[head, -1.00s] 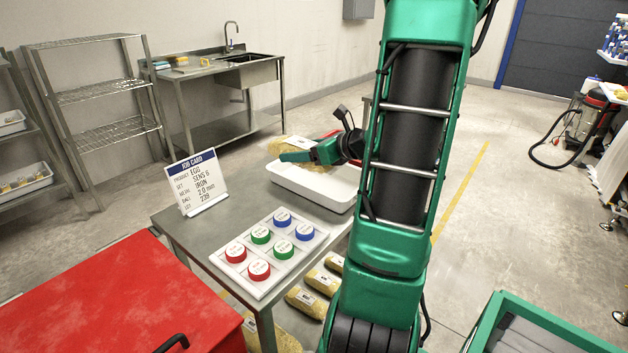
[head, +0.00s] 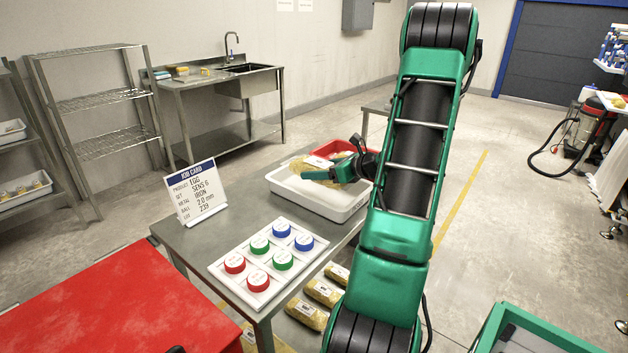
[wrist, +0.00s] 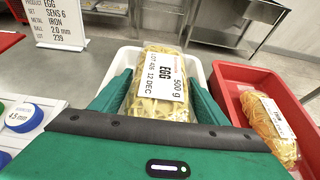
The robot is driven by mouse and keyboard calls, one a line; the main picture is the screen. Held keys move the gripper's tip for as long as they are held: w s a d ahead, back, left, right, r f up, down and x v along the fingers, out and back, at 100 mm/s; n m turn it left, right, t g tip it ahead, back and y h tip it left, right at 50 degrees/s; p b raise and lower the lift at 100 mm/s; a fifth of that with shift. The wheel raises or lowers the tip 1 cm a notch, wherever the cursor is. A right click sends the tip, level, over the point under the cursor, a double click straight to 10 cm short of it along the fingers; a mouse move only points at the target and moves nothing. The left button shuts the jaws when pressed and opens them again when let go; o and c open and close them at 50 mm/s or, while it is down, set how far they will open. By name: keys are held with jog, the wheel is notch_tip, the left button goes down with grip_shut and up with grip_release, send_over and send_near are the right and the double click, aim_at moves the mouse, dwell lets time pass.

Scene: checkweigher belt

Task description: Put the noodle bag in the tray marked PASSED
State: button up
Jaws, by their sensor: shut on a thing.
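My gripper (head: 335,173) is shut on the noodle bag (head: 300,166), a clear bag of yellow noodles with a white label. In the wrist view the bag (wrist: 158,95) sits between the green fingers, its label reading EGG, 500 g, LOT 406 12 DEC. The bag is over the white tray (head: 333,208), whose rim also shows behind it in the wrist view (wrist: 197,75). I cannot tell whether the bag touches the tray floor. Small dark marking on the white tray's front is too small to read; no PASSED wording is legible.
A red tray (wrist: 228,73) holding another noodle bag (wrist: 268,125) stands right beside the white tray. On the steel table (head: 233,225) are a job card (head: 196,190) and a white holder (head: 229,272) with several coloured pucks. More bags (head: 322,292) lie below.

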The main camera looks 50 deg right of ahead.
jog(key=shift+f, duration=1.3)
jog(key=shift+f, duration=0.6)
jog(key=o, duration=1.5)
jog(key=shift+r, duration=0.1)
jog(key=shift+r, duration=0.3)
jog(key=v, duration=1.2)
jog(key=shift+r, duration=0.1)
